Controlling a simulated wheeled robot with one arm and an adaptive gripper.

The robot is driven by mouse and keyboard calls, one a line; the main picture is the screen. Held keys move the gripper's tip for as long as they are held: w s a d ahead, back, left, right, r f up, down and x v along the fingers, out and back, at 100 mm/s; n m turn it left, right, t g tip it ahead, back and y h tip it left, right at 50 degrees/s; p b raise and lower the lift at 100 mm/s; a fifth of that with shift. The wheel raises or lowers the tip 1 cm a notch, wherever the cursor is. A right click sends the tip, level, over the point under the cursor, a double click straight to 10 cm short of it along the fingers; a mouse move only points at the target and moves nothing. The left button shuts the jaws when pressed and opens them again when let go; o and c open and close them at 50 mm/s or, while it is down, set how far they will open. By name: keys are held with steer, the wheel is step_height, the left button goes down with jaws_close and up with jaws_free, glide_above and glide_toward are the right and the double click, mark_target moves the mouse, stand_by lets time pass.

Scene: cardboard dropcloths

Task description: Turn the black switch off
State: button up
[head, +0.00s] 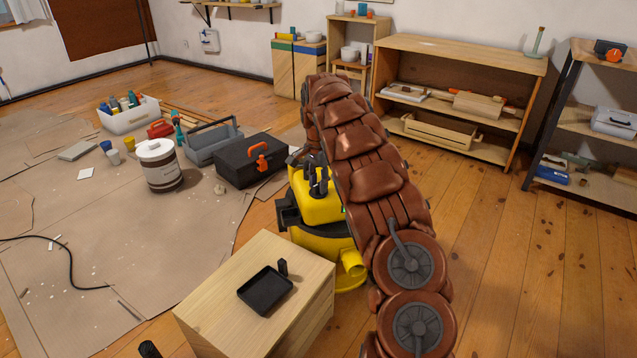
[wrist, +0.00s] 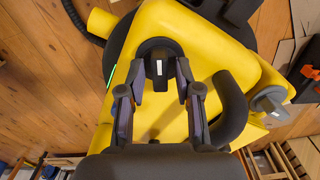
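A yellow machine (head: 320,208) with a black band stands on the floor beyond a wooden block, partly hidden by my arm. In the wrist view its yellow top (wrist: 190,38) fills the middle. A black switch (wrist: 156,48) with a rounded head and a white mark sits on that top. My gripper (wrist: 160,76) is over it with its two fingers apart, one on each side of the switch. A gap shows beside the switch's lower part; whether the fingertips touch its head I cannot tell. In the head view, dark parts above the machine are too small to tell apart.
A curved black handle (wrist: 232,108) is close to the right finger, with a grey knob (wrist: 268,103) beyond. A wooden block (head: 220,295) with a black tray (head: 247,297) stands in front. A black toolbox (head: 236,172) is left of the machine. Floor at right is clear.

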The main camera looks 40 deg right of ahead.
jaws_close()
steer(key=shift+a+r+n+p, duration=0.15)
steer(key=shift+n+p, duration=0.15)
steer(key=shift+p, duration=0.55)
steer(key=shift+r+p, duration=0.1)
steer(key=shift+p, duration=0.4)
steer(key=n+p, duration=0.1)
steer(key=p, duration=0.2)
steer(key=shift+n, duration=0.4)
steer(key=n+p, duration=0.2)
steer(key=shift+p, duration=0.3)
steer(key=n+p, duration=0.2)
steer(key=shift+n, duration=0.4)
steer(key=n+p, duration=0.1)
steer(key=n, duration=0.1)
steer(key=n+p, duration=0.2)
steer(key=shift+f+n, duration=0.2)
steer(key=shift+n, duration=0.1)
